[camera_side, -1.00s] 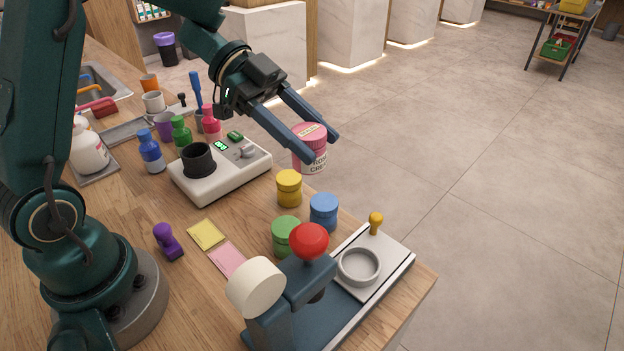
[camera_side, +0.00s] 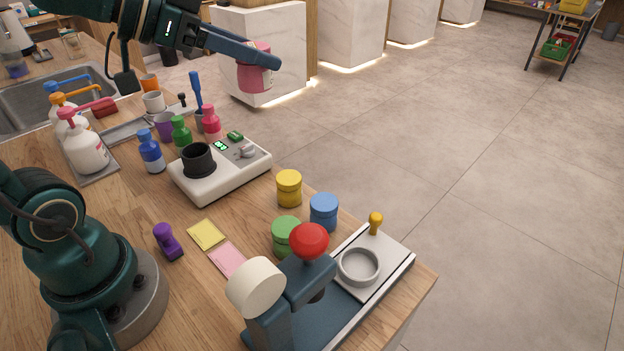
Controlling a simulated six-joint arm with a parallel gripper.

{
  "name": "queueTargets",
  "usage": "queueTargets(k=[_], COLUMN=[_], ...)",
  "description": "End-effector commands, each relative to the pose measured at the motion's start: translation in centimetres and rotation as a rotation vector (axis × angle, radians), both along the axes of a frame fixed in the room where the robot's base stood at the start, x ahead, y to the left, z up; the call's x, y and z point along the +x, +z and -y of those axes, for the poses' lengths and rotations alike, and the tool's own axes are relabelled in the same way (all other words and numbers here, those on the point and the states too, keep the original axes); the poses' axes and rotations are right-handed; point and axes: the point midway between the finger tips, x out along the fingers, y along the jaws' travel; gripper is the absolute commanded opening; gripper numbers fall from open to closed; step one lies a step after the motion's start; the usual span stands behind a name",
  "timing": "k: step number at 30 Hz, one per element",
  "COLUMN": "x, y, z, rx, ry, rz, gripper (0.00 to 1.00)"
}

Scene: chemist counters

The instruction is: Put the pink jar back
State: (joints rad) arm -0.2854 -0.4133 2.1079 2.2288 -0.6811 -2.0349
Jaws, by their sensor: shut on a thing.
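The pink jar (camera_side: 254,77) is held in the air at the top of the side view, above and behind the scale. My gripper (camera_side: 262,58) is shut on it; the near finger crosses the jar's upper part and hides some of it. The jar looks roughly upright and touches nothing but the fingers. A yellow jar (camera_side: 289,188), a blue jar (camera_side: 324,212) and a green jar (camera_side: 286,236) stand together on the wooden counter (camera_side: 130,205) near its right edge.
A white scale (camera_side: 222,178) with a black cup (camera_side: 198,159) stands mid-counter. A press with a red knob (camera_side: 309,240) fills the front right. A sink (camera_side: 45,104) is at the back left.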

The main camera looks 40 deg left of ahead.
Motion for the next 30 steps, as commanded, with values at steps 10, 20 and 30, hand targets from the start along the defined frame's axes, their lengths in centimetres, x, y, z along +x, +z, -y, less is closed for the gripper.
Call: queueTargets(k=[10, 20, 30], x=[-0.3, -1.8, -4.0], y=[-0.3, -5.5, -11.8], z=[0.4, 2.8, 3.0], rx=[-0.004, -0.018, -0.016], ry=[-0.076, -0.479, -0.795], rz=[-0.004, -0.011, -0.006], gripper=[0.00, 0.00, 0.00])
